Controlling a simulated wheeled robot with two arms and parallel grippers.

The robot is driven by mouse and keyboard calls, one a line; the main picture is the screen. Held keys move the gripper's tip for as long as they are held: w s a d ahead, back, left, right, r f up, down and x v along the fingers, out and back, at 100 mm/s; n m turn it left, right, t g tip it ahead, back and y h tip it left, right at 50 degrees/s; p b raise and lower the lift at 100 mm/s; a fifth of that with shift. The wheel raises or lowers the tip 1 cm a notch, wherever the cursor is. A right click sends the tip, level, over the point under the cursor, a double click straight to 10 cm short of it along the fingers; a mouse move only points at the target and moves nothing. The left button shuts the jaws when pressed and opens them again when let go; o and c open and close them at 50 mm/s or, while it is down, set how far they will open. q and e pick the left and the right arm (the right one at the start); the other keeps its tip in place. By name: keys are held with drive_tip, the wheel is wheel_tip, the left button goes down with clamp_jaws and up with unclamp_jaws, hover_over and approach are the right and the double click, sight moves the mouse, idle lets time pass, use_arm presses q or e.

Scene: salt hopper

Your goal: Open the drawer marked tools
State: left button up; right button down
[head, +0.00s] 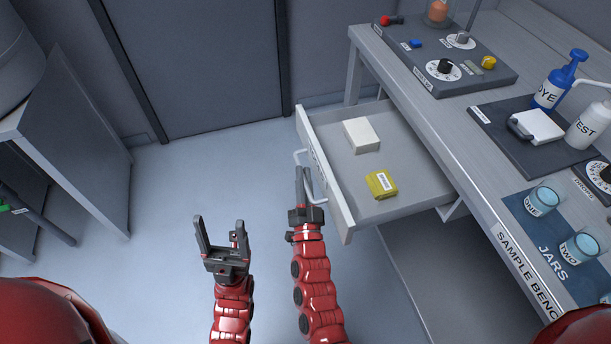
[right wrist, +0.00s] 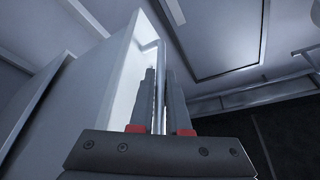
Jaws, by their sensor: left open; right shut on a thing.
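The drawer (head: 345,207) under the sample bench stands pulled out, and its inside shows in the head view. A white block (head: 361,135) and a yellow labelled box (head: 381,184) lie in it. The marking on the drawer front is too steeply angled to read. My right gripper (head: 305,188) is shut on the drawer's bar handle (head: 298,155). In the right wrist view the handle (right wrist: 161,60) runs between the fingers of my right gripper (right wrist: 160,100), beside the pale drawer front (right wrist: 110,75). My left gripper (head: 221,236) is open and empty, left of the drawer above the floor.
The bench top (head: 430,130) holds a panel with knobs (head: 450,55), a blue dye bottle (head: 556,85), a white test bottle (head: 588,125) and two jars (head: 541,201). A grey cabinet (head: 75,130) stands at the left. The floor (head: 190,180) between is clear.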

drive_tip(key=c, duration=1.2)
unclamp_jaws()
drive_tip(key=shift+o, duration=0.2)
drive_tip(key=v, duration=1.7)
drive_tip(key=shift+s+f, duration=0.15)
